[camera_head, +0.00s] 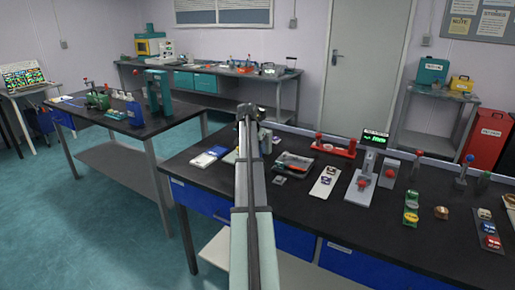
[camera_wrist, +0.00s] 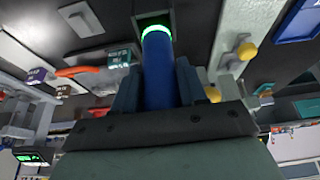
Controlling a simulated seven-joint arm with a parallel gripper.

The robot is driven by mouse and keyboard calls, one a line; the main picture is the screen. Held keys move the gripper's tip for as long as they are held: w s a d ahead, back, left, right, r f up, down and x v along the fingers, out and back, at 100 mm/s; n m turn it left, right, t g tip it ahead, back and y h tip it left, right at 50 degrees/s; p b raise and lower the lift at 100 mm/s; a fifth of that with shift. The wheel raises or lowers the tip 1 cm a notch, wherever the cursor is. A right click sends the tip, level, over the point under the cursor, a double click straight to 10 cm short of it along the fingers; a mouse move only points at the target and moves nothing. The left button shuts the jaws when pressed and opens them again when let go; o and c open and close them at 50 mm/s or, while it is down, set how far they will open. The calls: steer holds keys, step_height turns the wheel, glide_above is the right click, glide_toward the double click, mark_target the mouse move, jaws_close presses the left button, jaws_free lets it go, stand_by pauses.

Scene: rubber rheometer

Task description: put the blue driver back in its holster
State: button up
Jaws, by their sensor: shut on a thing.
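The blue driver (camera_wrist: 159,72) is a thick blue cylinder, upright in the wrist view, with a glowing green ring (camera_wrist: 156,34) at its far end. My gripper (camera_wrist: 157,88) is shut on it, with one dark finger on each side. A dark square opening (camera_wrist: 152,20) with a green-lit edge lies right at the driver's far end. It may be the holster, but I cannot tell for sure, nor whether the tip is inside. In the head view my gripper (camera_head: 247,112) is over the back left of the near bench, and my arm hides the driver.
The near black bench (camera_head: 310,208) carries a grey tray (camera_head: 295,163), a red-handled stand (camera_head: 363,184) and several small parts to the right. A yellow knob (camera_wrist: 246,50) on a grey post stands close right of the driver.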

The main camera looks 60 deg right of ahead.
steer(key=o, duration=1.2)
steer(key=shift+f, duration=0.1)
steer(key=shift+c, duration=0.2)
steer(key=v, duration=1.2)
